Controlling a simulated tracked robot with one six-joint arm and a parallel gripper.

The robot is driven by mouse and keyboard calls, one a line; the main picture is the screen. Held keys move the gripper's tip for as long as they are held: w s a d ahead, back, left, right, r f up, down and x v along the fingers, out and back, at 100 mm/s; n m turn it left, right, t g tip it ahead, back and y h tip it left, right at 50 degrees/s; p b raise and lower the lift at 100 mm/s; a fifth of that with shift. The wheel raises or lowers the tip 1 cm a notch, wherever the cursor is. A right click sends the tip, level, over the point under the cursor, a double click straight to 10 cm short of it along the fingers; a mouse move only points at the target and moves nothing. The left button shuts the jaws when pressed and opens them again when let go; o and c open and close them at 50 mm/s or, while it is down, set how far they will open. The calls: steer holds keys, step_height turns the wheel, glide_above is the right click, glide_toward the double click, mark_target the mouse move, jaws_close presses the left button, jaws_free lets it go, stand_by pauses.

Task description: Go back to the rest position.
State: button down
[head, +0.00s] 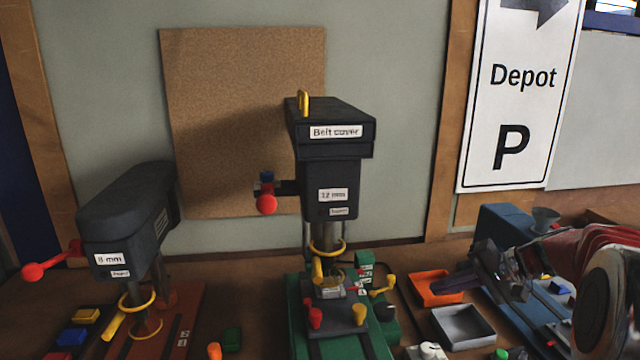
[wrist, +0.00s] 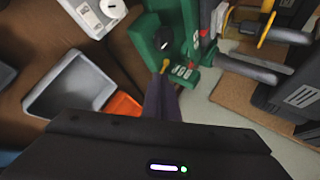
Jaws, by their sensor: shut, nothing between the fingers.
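My gripper (head: 440,286) is in the right part of the head view, with its dark purple fingers together and nothing between them. The fingers point left and lie in front of part of the orange tray (head: 428,276). In the wrist view my gripper (wrist: 162,82) shows as a narrow shut pair, beside the orange tray (wrist: 123,106) and below the green machine base (wrist: 166,45) in the picture. I cannot tell the height of the fingers above the tray.
A grey tray (head: 463,327) stands in front of the orange one. The 12 mm drill press (head: 332,190) with its belt cover (head: 336,131) stands at centre, and the 8 mm press (head: 125,235) at left. A blue machine (head: 503,232) is behind my arm. A Depot sign (head: 522,110) hangs behind.

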steer(key=s+a+r+n+g+h, duration=0.2)
steer(key=s+a+r+n+h, duration=0.15)
steer(key=s+a, duration=0.95)
steer(key=s+f+n+t+h, duration=0.1)
steer(key=s+h, duration=0.4)
steer(key=s, duration=1.2)
steer(key=shift+a+f+n+t, duration=0.4)
steer(key=shift+f+n, duration=0.3)
steer(key=shift+n, duration=0.35)
steer(key=shift+s, duration=0.1)
